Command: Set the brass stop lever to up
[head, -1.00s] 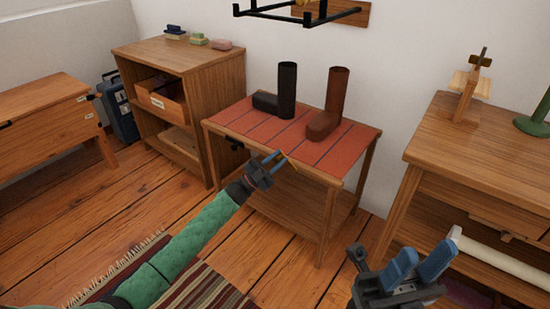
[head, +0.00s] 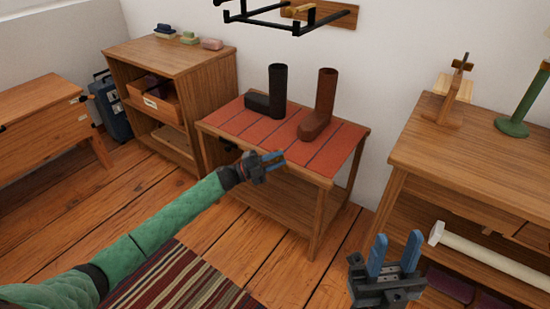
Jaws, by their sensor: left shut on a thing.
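My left gripper (head: 273,159) is at the front edge of the low table with the red striped top (head: 338,155). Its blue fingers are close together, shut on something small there. The brass stop lever is hardly visible between and behind the fingers, so I cannot tell its angle. My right gripper (head: 396,238) is open and empty, fingers pointing up, in front of the right-hand bench.
A black boot (head: 277,90) and a brown boot (head: 325,95) stand on the red top. A black rack (head: 270,18) hangs above. A wooden bench (head: 450,155) is right, a shelf unit (head: 160,60) left. A striped rug (head: 190,280) lies on the floor.

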